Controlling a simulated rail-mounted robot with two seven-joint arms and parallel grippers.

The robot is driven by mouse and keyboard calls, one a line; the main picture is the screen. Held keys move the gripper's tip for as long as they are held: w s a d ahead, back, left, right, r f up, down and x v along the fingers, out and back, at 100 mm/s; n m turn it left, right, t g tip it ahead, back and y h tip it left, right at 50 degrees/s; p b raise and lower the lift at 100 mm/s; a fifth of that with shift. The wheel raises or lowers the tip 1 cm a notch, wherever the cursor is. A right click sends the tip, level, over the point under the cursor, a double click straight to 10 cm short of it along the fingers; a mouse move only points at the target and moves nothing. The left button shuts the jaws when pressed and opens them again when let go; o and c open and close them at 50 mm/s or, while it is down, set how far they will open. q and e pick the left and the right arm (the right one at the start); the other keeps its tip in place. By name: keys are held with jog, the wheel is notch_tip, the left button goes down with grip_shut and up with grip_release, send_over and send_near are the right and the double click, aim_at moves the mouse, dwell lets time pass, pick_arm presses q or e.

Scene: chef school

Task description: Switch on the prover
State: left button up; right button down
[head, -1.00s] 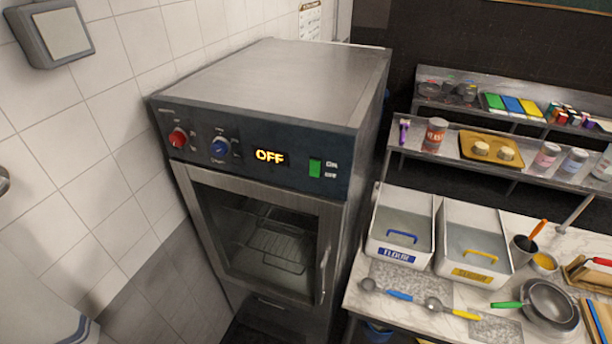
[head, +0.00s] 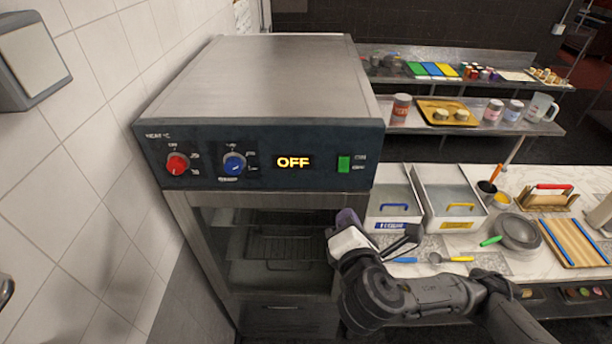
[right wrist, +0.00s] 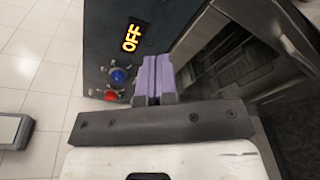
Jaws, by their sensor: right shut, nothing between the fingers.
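The prover (head: 265,100) is a tall steel cabinet with a dark control panel. Its display (head: 293,162) reads OFF in yellow. A red knob (head: 177,165) and a blue knob (head: 234,164) are to the left. My right gripper (head: 347,216) is below the switch, in front of the door's upper right. In the right wrist view its purple fingers (right wrist: 155,78) are together and empty, near the panel. The green switch is not visible in that view. My left gripper is not in view.
A marble counter (head: 515,179) to the right holds flour bins (head: 452,197), a sieve (head: 517,232) and scoops. Steel shelves (head: 470,127) with jars and a tray stand behind. A tiled wall (head: 110,60) is close on the left.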

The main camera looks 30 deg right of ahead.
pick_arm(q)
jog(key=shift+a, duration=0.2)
pick_arm(e)
jog(key=n, duration=0.3)
jog(key=n+h, duration=0.1)
jog(key=n, duration=0.5)
jog(key=shift+s+d+r+g+h, duration=0.15)
jog(key=shift+s+d+g+h, duration=0.15)
jog(key=shift+d+g, duration=0.1)
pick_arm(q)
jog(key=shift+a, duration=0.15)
pick_arm(e)
jog(key=shift+w, duration=0.1)
